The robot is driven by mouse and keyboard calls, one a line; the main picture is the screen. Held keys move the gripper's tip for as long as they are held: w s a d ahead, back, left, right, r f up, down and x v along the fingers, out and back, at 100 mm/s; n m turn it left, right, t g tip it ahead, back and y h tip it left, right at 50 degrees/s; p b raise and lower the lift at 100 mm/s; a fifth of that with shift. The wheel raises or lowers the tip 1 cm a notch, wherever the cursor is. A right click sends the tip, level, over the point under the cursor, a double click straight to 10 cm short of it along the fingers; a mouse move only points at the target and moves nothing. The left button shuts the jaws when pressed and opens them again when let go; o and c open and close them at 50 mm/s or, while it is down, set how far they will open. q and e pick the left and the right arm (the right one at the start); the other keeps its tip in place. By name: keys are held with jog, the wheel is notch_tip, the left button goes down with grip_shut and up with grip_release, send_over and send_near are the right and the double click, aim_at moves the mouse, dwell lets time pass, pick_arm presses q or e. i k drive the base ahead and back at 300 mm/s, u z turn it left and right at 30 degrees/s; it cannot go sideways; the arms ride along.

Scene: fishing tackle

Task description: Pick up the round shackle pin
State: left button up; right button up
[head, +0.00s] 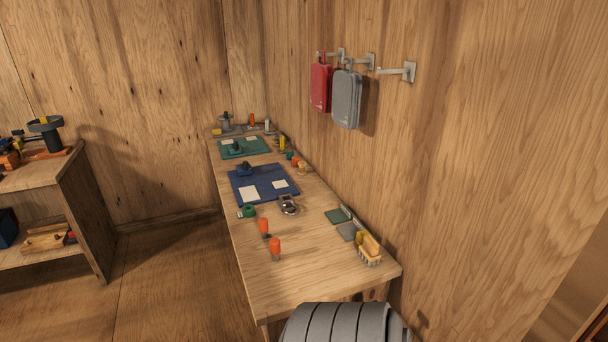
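I cannot make out a round shackle pin for certain at this distance. A small round metal piece (289,207) lies on the long wooden bench (322,281), just off the near right corner of the blue mat (245,181); whether it is a shackle or its pin is too small to tell. Neither of my grippers is in view.
Two orange-topped pieces (264,226) (275,245) stand near the bench's left edge. A green roll (249,211) lies nearby. A yellow brush (369,248) is at the front right. Red (321,88) and grey (347,99) cases hang on the wall. Shelves (78,185) stand left; floor (165,285) between is clear.

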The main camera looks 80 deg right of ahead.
aim_at(275, 248)
jog(key=z, duration=0.4)
jog(key=i, duration=1.4)
jog(key=z, duration=1.05)
